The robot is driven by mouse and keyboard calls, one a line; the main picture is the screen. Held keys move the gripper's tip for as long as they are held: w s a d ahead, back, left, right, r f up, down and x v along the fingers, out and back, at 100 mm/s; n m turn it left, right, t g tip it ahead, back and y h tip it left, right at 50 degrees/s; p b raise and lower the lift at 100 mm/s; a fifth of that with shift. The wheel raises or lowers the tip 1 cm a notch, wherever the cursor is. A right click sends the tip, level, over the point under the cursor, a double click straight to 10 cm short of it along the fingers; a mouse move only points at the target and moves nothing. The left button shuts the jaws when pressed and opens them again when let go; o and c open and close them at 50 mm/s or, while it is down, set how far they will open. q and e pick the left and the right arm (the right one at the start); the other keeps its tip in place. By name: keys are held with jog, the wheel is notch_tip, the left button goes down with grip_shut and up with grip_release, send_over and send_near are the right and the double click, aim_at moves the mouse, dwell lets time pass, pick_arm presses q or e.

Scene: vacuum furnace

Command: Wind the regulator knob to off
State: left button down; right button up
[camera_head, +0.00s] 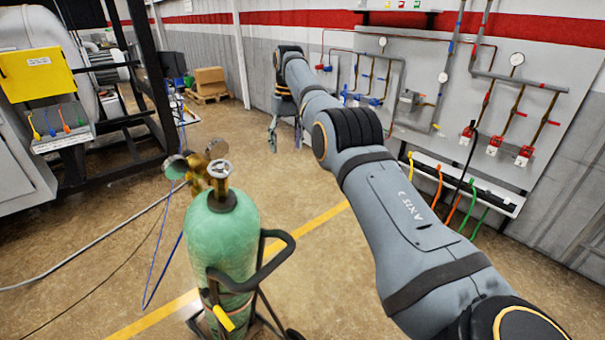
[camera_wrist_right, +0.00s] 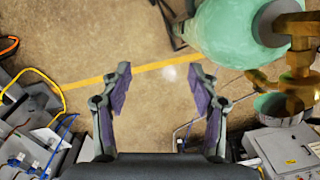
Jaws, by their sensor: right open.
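A green gas cylinder (camera_head: 222,240) stands upright on a hand cart, with a round grey handwheel (camera_head: 219,169) on top. The brass regulator (camera_head: 197,172) with its round gauges sits at the cylinder's top left; I cannot clearly pick out its knob. In the right wrist view the brass regulator (camera_wrist_right: 299,60) is at the right edge, beside the green cylinder (camera_wrist_right: 222,35). My right gripper (camera_head: 285,146) points down beyond and right of the cylinder, apart from it. In the wrist view its purple-padded fingers (camera_wrist_right: 160,75) are spread, with only floor between them. My left gripper is not in view.
The cart's black handle (camera_head: 275,262) curves at the cylinder's right. Blue and grey hoses (camera_head: 95,240) lie on the floor at left. A black frame and a yellow box (camera_head: 37,72) stand at left. Pipes with gauges (camera_head: 516,60) line the right wall.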

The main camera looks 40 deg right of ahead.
jog(key=d+f+h, duration=0.1)
jog(key=d+f, duration=0.3)
jog(key=f, duration=0.7)
jog(key=shift+m, duration=0.3)
jog(key=shift+s, duration=0.1)
